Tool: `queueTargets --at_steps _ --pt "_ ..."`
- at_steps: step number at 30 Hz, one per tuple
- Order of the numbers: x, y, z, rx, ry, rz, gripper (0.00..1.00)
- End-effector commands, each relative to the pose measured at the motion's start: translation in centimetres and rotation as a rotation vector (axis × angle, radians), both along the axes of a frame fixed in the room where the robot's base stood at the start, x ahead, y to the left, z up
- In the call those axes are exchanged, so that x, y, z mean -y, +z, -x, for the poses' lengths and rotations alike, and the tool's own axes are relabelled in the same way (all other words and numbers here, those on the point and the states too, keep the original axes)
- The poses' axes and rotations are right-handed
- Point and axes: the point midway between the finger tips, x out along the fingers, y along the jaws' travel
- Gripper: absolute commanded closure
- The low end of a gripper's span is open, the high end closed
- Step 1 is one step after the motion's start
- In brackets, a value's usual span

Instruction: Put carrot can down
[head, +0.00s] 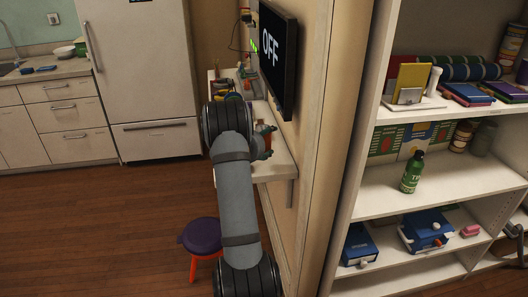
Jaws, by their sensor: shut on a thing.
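My arm reaches away from me to the narrow white wall shelf (276,163) below the screen. My gripper (267,141) is at its far end, partly hidden behind the arm, just above or at the shelf top. It is shut on a small orange-brown can (262,129), which looks like the carrot can; its label is too small to read. I cannot tell whether the can touches the shelf.
A screen reading OFF (274,60) hangs on the wall above the shelf. Small items (222,85) crowd the shelf's far end. A purple-topped stool (200,236) stands below. A tall white shelf unit (440,185) holds a green bottle (412,173) at right.

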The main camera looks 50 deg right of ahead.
Motion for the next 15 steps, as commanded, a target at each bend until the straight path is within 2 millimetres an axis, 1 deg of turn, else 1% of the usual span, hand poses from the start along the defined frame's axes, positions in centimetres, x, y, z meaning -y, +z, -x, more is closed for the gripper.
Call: queueTargets --at_steps 1,3,8,15 --pt "0.1 1.1 0.0 0.004 -0.001 0.004 0.78" --pt "0.0 1.9 -0.1 0.003 0.0 0.003 0.78" --pt "0.0 2.8 -0.1 0.001 -0.01 0.003 0.78" --pt "0.7 4.3 0.4 0.003 -0.064 0.003 0.78"
